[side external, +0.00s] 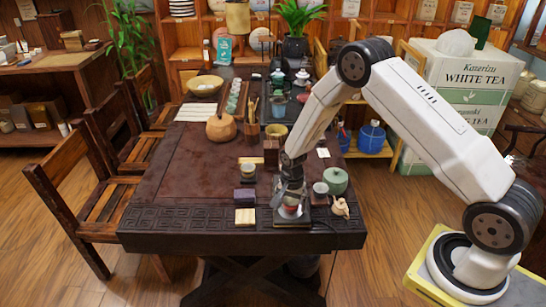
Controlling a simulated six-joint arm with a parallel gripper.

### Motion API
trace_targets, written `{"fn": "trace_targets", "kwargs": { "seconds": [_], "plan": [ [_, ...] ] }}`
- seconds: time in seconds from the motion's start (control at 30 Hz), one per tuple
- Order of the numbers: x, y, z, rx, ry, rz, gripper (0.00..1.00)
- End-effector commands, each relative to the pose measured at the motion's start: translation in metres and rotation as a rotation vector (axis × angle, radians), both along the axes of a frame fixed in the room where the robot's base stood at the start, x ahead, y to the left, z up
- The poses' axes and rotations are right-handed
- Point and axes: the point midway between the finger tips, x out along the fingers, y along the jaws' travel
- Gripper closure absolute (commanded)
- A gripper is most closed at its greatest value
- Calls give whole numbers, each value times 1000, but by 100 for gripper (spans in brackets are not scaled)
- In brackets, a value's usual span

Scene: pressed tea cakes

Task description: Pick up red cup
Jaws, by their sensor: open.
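A small red cup (290,208) stands near the front edge of the dark table (190,185), on or just behind a dark square base. My gripper (290,198) points down right over the cup. Its jaws are open, with the fingers at the cup's sides and partly in front of it. The fingers hide much of the cup, and I cannot tell whether they touch it.
To the right are a pale cup (320,188), a green lidded pot (336,181) and a small tan figurine (340,208). To the left are a light wooden block (245,216) and a dark purple block (244,197). The table's left front is clear.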

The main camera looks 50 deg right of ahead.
Motion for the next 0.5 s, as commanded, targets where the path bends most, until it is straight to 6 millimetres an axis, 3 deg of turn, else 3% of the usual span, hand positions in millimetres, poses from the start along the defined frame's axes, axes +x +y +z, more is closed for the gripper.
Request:
{"fn": "trace_targets", "kwargs": {
  "seconds": [0.4, 0.43, 0.5],
  "plan": [
    [0, 0, 0, 0, 0, 0, 0],
    [0, 0, 0, 0, 0, 0, 6],
    [0, 0, 0, 0, 0, 0, 29]
  ]
}}
